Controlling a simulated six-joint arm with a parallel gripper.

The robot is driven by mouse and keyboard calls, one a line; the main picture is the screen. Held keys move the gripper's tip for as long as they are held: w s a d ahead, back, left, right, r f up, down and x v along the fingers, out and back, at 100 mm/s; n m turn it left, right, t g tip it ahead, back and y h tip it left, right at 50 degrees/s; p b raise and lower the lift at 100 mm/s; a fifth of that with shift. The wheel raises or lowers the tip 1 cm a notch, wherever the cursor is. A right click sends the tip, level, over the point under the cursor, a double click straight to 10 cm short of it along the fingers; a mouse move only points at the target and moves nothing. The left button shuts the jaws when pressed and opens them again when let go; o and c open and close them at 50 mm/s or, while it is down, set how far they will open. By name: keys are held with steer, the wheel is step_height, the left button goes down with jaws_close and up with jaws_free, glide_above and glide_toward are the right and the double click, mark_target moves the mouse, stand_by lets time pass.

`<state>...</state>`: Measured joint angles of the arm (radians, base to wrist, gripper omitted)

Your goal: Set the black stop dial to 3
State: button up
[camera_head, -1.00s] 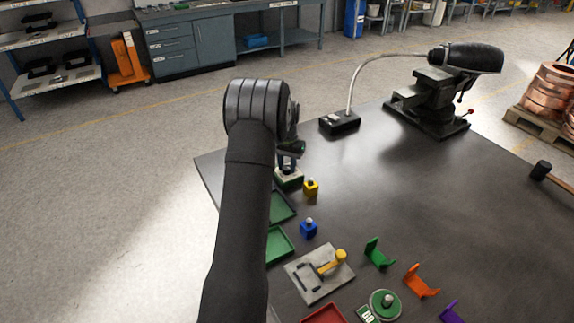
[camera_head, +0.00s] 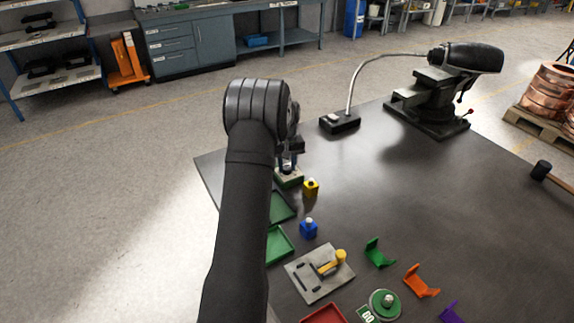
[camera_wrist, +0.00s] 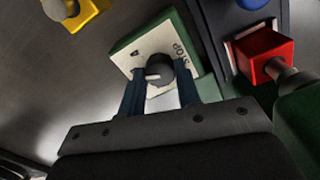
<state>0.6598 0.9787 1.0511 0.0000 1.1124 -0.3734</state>
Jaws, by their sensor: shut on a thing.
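The black stop dial (camera_wrist: 159,72) is a round knob with a white pointer mark, on a pale plate (camera_wrist: 125,58) lettered STOP with a green edge. In the wrist view my gripper (camera_wrist: 160,78) has its two dark fingers on either side of the dial, shut on it. The white mark lies on the dial's left side. The numbers on the plate are mostly hidden or too small to read. In the head view the dial is hidden by my gripper (camera_head: 290,160), and the plate's base (camera_head: 289,179) shows just below it.
In the wrist view a red block (camera_wrist: 262,55) sits right of the plate. Green trays (camera_head: 279,243) lie nearby. The table's middle right is clear.

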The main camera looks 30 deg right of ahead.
mark_target(287, 167)
steer(key=shift+n, duration=0.4)
steer(key=o, duration=1)
steer(key=shift+c, duration=0.2)
steer(key=shift+r, duration=0.1)
step_height(287, 167, up, 17)
steer(key=shift+r, duration=0.15)
step_height(287, 167, down, 18)
steer(key=shift+r, duration=0.25)
steer(key=shift+r, duration=0.1)
stand_by(0.4)
